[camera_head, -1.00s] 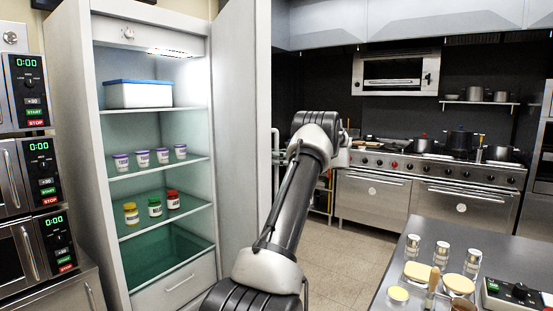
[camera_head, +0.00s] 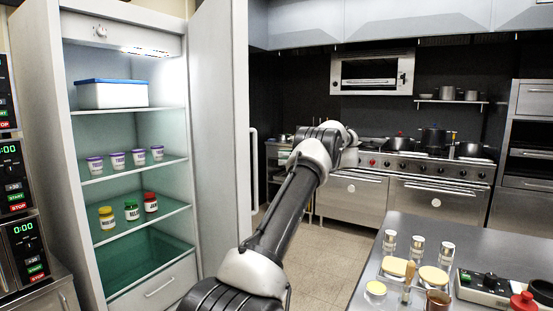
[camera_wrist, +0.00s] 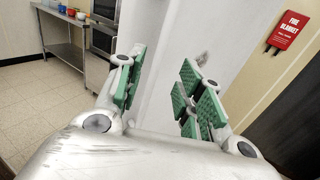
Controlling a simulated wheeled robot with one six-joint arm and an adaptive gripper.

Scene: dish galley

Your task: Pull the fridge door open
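The fridge (camera_head: 166,22) stands at the left in the head view, with its inside in plain sight. Its pale door (camera_head: 218,150) is swung wide open on the right side of the cabinet. The upright door handle (camera_head: 253,170) shows beyond the door's outer edge. My arm reaches up and away to the right of the door, and my gripper is hidden behind it there. In the wrist view my gripper (camera_wrist: 162,88) is open, its green pads apart. A pale upright panel shows behind and between the fingers; I cannot tell whether they touch it. No handle shows between the pads.
Fridge shelves hold a blue-lidded box (camera_head: 111,95), several cups and jars. Microwaves (camera_head: 20,190) are stacked at the left. A counter (camera_head: 450,232) with shakers and other small things is at the right front. Open tiled floor (camera_head: 325,262) lies between it and the door.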

